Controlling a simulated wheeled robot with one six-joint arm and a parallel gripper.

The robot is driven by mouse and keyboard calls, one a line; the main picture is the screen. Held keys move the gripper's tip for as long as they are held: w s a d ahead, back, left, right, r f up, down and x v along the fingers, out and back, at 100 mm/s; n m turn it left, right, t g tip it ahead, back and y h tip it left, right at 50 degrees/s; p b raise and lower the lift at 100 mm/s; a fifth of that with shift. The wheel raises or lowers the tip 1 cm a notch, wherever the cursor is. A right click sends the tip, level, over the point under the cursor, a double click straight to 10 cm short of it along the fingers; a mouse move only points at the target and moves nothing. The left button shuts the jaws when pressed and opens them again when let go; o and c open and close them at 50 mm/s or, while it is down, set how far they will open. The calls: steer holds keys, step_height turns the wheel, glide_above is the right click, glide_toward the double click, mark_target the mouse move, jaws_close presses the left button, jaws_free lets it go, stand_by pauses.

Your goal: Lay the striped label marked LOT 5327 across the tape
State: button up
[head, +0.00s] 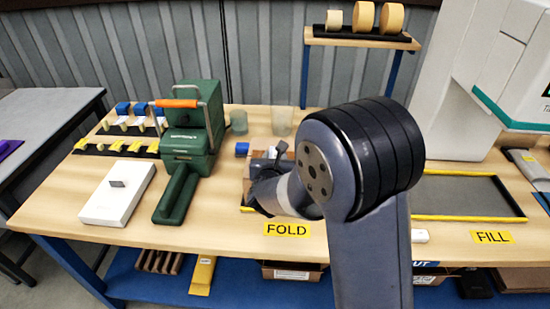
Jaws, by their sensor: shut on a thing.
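My gripper (262,192) is in the head view at the FOLD place, left of my large arm joint. It is mostly hidden by my own wrist, and its fingertips cannot be made out. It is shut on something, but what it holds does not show. A brown cardboard surface (247,187) shows in part behind and beside it, low on the bench; my arm covers much of it. I cannot make out the striped label, any LOT 5327 print or the tape.
A green machine (190,140) with a handle and a white flat box (118,192) stand left on the wooden bench. Clear cups (282,121) stand behind. A yellow-edged grey tray (460,195) lies right. Tape rolls (363,17) sit on a raised shelf.

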steer(key=o, duration=1)
steer(key=shift+o, duration=0.4)
steer(key=o, duration=0.5)
steer(key=shift+r+p, duration=1.55)
steer(key=shift+r, duration=2)
steer(key=shift+f, duration=0.15)
